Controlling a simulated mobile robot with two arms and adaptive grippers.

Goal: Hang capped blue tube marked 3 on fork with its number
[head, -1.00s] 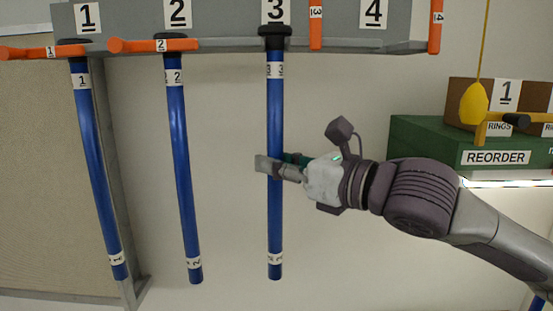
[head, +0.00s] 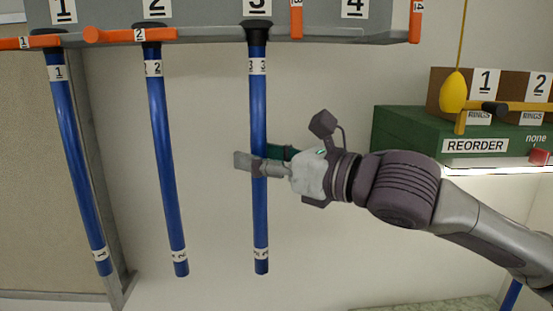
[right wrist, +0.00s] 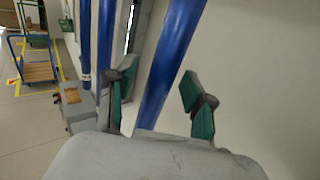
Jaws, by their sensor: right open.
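The blue tube marked 3 (head: 259,120) hangs upright with its black cap (head: 258,32) at the rail under the number 3 sign (head: 257,7). The orange bar marked 3 (head: 296,18) stands upright to the right of the cap. My right gripper (head: 262,160) is open around the tube's middle, one finger in front and the green-padded one behind. In the right wrist view the tube (right wrist: 170,60) runs between the spread fingers (right wrist: 158,82), with gaps visible on both sides. The fork arms under the cap are hard to see. My left gripper is not in view.
Blue tubes marked 1 (head: 75,160) and 2 (head: 165,150) hang to the left, with orange bars across near their caps. Fork 4's orange bar (head: 416,20) is upright, with no tube below. A green REORDER box (head: 405,135) and a yellow float (head: 453,92) are at right.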

